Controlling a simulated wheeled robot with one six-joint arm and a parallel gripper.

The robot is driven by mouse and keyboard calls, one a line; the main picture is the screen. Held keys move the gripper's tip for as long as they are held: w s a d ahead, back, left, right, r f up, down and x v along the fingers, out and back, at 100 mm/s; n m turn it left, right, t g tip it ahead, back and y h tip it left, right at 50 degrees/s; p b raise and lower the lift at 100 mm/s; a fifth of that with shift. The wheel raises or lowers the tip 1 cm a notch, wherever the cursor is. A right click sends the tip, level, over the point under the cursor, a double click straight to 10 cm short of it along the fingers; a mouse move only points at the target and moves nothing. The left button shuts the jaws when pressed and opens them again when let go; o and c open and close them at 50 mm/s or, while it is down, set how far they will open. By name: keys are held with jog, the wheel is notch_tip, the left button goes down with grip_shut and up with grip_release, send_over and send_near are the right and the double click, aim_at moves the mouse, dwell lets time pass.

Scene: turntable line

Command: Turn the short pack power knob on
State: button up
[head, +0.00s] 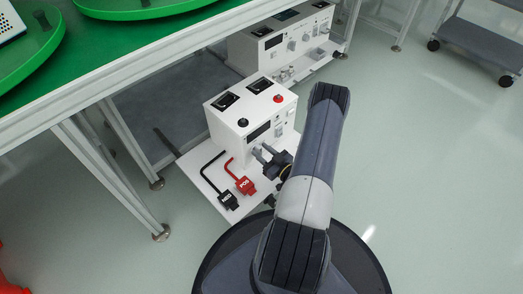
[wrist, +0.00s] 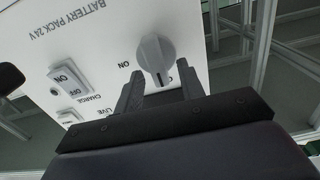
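The near white battery pack (head: 228,127) stands on a low white shelf. In the wrist view its panel (wrist: 105,40) reads "BATTERY PACK 24 V". A light grey round knob (wrist: 154,50) with a raised grip is on this panel; its dark mark points toward the bottom of the picture. An "ON" label sits to its left. My gripper (wrist: 160,90) is open, one finger on either side of the knob's lower part; I cannot tell whether they touch it. In the head view my gripper (head: 262,154) is at the pack's front face, and the knob is largely hidden.
A white rocker switch (wrist: 68,80) marked ON/OFF is left of the knob, with another below it. Black and red cable plugs (head: 245,186) lie on the shelf by the pack. A second white unit (head: 281,45) stands behind. A green-topped table (head: 110,38) overhangs at left.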

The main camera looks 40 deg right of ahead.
jog(key=shift+c, duration=0.5)
grip_shut()
jog(key=shift+m, duration=0.3)
jog(key=m+b, duration=0.1)
jog(key=m, duration=0.4)
jog(key=d+f+m+b, duration=0.1)
jog(key=m, duration=0.5)
jog(key=m+b, duration=0.1)
jog(key=m, duration=0.5)
jog(key=shift+w+d+f, duration=0.1)
jog(key=shift+d+f, duration=0.1)
jog(key=shift+m, duration=0.3)
